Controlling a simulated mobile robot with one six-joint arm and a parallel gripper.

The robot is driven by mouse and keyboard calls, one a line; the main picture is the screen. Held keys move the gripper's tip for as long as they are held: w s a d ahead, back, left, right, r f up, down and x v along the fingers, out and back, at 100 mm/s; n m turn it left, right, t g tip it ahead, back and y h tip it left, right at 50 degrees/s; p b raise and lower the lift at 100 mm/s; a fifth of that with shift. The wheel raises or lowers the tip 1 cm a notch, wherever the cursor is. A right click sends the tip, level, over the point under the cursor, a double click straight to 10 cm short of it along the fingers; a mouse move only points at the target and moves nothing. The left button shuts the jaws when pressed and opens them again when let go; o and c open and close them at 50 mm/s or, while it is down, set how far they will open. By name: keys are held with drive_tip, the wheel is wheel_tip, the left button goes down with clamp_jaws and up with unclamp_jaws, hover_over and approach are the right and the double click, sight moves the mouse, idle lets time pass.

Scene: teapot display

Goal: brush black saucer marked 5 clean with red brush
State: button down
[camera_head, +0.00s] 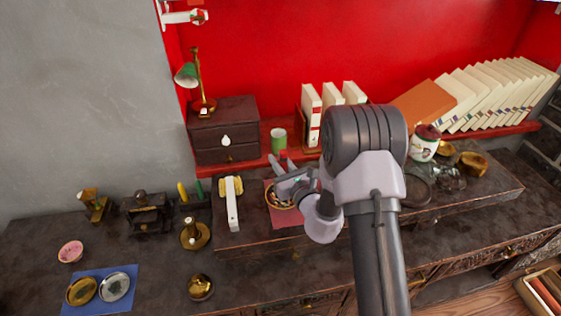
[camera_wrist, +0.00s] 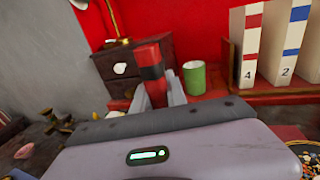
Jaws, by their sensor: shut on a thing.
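The red brush (camera_wrist: 151,60) stands up between my gripper's fingers in the wrist view, a red handle with a dark band. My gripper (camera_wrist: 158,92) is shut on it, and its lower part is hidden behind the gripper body. In the head view my gripper (camera_head: 277,163) is above the back of the raised counter, near the green cup, with a bit of red brush (camera_head: 283,155) showing. A dark round dish (camera_head: 416,190) lies partly hidden behind my arm at right. I can read no 5 on it and cannot tell if it is the black saucer.
A green cup (camera_head: 278,139) and a dark drawer box (camera_head: 226,130) stand close behind my gripper. A bowl stands on a red mat (camera_head: 290,217) below it. White-spined books (camera_wrist: 250,45) and a white bar (camera_head: 233,205) flank it. A blue mat (camera_head: 126,286) holds gold and silver dishes.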

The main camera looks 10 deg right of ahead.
drive_tip(key=shift+s+d, duration=0.3)
drive_tip(key=shift+s, duration=0.35)
drive_tip(key=shift+w, duration=0.5)
drive_tip(key=shift+s, duration=0.5)
drive_tip(key=shift+r, duration=0.1)
